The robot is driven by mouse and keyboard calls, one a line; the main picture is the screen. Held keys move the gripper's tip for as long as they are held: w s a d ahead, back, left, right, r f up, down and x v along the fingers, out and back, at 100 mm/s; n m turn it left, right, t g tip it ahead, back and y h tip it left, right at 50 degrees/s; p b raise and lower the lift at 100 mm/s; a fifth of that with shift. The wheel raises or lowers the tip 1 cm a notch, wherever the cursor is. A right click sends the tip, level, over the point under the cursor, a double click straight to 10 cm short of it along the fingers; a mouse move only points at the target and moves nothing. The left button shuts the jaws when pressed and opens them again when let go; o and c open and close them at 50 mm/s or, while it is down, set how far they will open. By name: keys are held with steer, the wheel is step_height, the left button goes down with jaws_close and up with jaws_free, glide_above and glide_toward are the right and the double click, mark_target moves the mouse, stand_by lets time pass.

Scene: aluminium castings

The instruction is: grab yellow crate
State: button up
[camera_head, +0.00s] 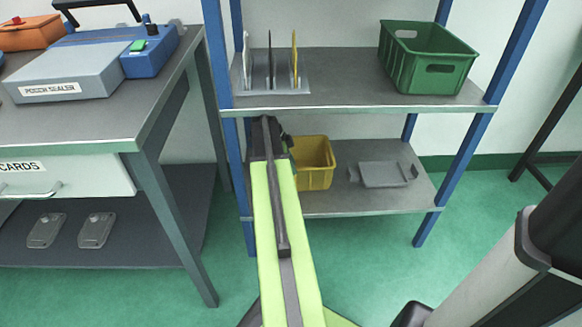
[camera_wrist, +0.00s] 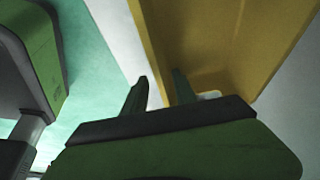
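The yellow crate (camera_head: 316,163) stands on the lower shelf of the blue-posted rack, its left part hidden behind my arm. It fills the upper right of the wrist view (camera_wrist: 235,45). My gripper (camera_wrist: 160,76) is at the crate's left side, its two dark fingers apart. In the wrist view the left finger lies outside the crate's near-left edge and the right finger overlaps the yellow wall. I cannot tell whether either finger touches it. In the head view the gripper end is mostly hidden by my arm.
A grey tray-like part (camera_head: 384,174) lies right of the crate on the lower shelf (camera_head: 345,204). The upper shelf (camera_head: 350,104) above holds a green crate (camera_head: 428,75) and a plate rack (camera_head: 272,85). A workbench (camera_head: 95,125) stands at left. Green floor is free in front.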

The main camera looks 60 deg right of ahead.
mark_target(298, 177)
steer(key=shift+b+x, duration=1.15)
steer(key=b+x, duration=0.5)
steer(key=shift+w+d+f, duration=0.1)
steer(key=shift+f, duration=0.2)
steer(key=shift+r, duration=0.2)
jaws_close()
